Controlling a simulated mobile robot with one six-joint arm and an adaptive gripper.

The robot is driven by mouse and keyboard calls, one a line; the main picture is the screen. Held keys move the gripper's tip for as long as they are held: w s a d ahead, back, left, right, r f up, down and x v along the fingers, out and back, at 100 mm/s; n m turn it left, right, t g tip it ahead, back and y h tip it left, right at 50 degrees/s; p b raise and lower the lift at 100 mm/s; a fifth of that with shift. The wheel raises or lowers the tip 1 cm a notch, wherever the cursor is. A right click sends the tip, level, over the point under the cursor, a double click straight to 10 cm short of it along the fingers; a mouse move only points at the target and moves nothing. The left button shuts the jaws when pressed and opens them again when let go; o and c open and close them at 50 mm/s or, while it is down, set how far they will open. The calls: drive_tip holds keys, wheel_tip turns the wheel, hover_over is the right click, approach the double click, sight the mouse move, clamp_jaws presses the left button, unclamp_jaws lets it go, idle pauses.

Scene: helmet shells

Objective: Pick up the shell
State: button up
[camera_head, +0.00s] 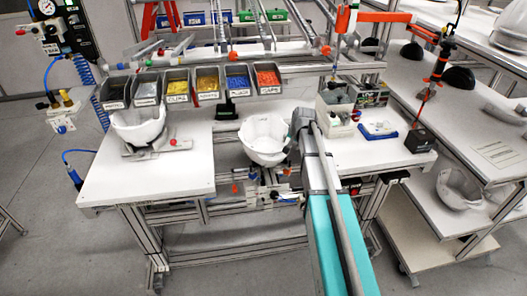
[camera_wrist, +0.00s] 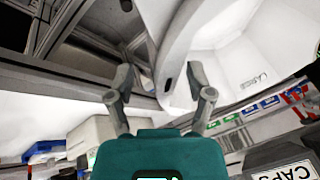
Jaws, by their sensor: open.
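A white helmet shell (camera_head: 265,140) sits in the middle of the workbench, in the gap between two white table tops. In the wrist view the shell (camera_wrist: 240,60) fills the upper right, with small lettering on its inside. My gripper (camera_wrist: 160,82) is open, its two fingers apart, with part of the shell's rim showing between and beyond them. I cannot tell whether a finger touches the rim. In the head view my gripper (camera_head: 303,122) is at the shell's right side, mostly hidden by my arm.
A second white shell (camera_head: 140,124) rests on a fixture at left. Labelled bins (camera_head: 208,85) of coloured parts line the back. A grey box (camera_head: 335,110) and a blue-and-white item (camera_head: 378,130) lie right of my arm. Another shell (camera_head: 460,190) sits on the lower right shelf.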

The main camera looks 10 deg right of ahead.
drive_tip(key=shift+b+x, duration=0.85)
drive_tip(key=shift+x, duration=0.5)
drive_tip(key=shift+c, duration=0.3)
clamp_jaws()
